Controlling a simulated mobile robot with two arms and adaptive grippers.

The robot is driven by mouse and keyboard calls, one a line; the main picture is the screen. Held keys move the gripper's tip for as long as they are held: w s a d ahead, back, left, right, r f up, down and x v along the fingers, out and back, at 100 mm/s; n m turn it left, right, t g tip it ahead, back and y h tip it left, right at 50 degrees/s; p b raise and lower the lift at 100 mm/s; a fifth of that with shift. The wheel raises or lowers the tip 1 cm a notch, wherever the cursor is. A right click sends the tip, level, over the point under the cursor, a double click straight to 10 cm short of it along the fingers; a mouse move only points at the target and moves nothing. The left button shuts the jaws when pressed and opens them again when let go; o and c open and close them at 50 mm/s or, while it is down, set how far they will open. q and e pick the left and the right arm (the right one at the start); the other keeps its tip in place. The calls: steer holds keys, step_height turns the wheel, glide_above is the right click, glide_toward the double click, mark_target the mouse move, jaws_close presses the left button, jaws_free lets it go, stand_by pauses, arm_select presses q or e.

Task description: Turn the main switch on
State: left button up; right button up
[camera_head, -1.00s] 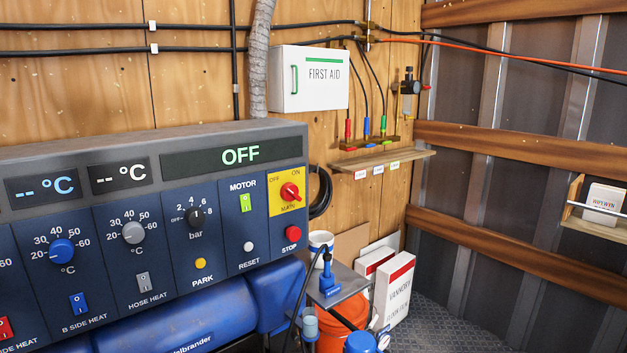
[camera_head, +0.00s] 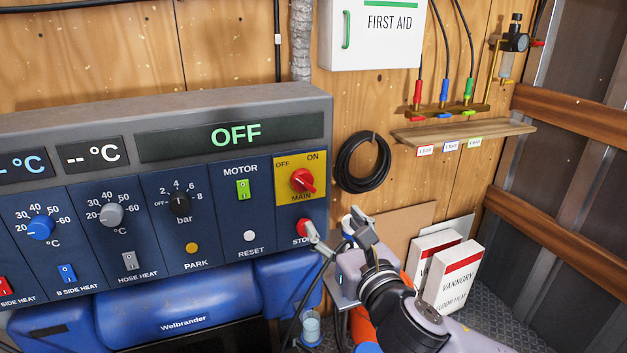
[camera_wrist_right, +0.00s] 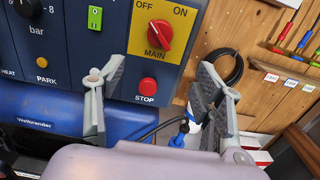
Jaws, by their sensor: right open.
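The main switch (camera_head: 302,180) is a red rotary knob on a yellow plate at the right end of the control panel, with OFF at its upper left and ON at its upper right. My right gripper (camera_head: 340,232) is open and empty, below and right of the switch, near the red stop button (camera_head: 306,228). In the right wrist view its fingers (camera_wrist_right: 158,100) are spread below the switch, apart from it. My left gripper is not in view.
The panel (camera_head: 120,215) carries other knobs and rocker switches left of the main switch. A coiled black hose (camera_head: 362,162) hangs to its right. A wooden shelf (camera_head: 465,132) and first aid box (camera_head: 375,36) are on the wall. White boxes (camera_head: 455,278) stand at lower right.

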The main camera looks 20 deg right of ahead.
mark_target(306, 185)
steer(key=w+p, duration=0.1)
steer(key=w, duration=0.4)
steer(key=w+p, duration=0.1)
steer(key=w, duration=0.4)
steer(key=w+p, duration=0.1)
steer(key=w, duration=0.4)
steer(key=shift+w+a, duration=0.25)
steer(key=shift+w, duration=0.15)
steer(key=shift+c, duration=0.4)
steer(key=shift+c, duration=0.6)
steer(key=c, duration=0.9)
